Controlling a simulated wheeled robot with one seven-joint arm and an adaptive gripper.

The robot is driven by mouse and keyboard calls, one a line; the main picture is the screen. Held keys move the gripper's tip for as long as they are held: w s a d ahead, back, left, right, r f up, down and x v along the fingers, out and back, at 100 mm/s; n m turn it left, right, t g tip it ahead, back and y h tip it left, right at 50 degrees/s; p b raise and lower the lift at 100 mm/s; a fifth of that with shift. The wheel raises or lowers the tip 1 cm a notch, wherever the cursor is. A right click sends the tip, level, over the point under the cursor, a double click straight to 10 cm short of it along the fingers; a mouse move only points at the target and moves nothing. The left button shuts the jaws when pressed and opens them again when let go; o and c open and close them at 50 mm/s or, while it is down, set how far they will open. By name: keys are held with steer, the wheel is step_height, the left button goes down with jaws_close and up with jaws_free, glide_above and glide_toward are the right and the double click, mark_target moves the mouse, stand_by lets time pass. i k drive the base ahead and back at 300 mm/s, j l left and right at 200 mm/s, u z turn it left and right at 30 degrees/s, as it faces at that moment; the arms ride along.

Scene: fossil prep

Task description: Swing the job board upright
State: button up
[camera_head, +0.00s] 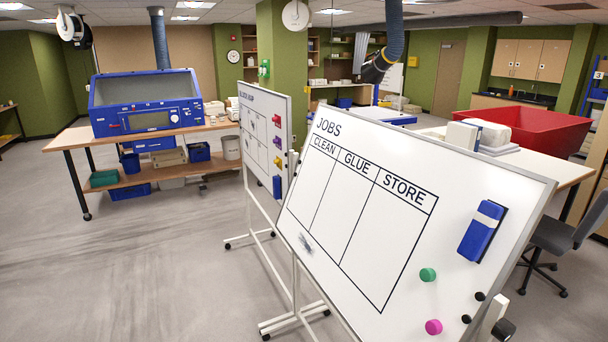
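The job board (330,215) is a white whiteboard with a grey frame, close in front and filling the lower right. It is headed JOBS, with columns CLEAN, GLUE and STORE. It appears tilted back on its white wheeled stand (294,285), not upright. A blue eraser (481,236), a green magnet (428,274), a magenta magnet (433,327) and small black magnets (480,296) are on its right side. A dark knob (503,328) shows by its lower right edge. The board's bottom edge is cut off. My gripper is not in view.
A second whiteboard (266,125) on a wheeled stand stands upright just behind at left. A wooden bench (130,185) with a blue cabinet stands at back left. A white table (550,163) with a red tub and an office chair (555,240) are at right. The left floor is clear.

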mark_target(370, 204)
steer(key=i+j+u, duration=0.2)
steer(key=j, duration=0.2)
steer(key=j+u, duration=0.2)
steer(key=j, duration=0.15)
steer(key=i+j+u, duration=0.2)
steer(key=i+j, duration=0.05)
steer(key=j, duration=0.1)
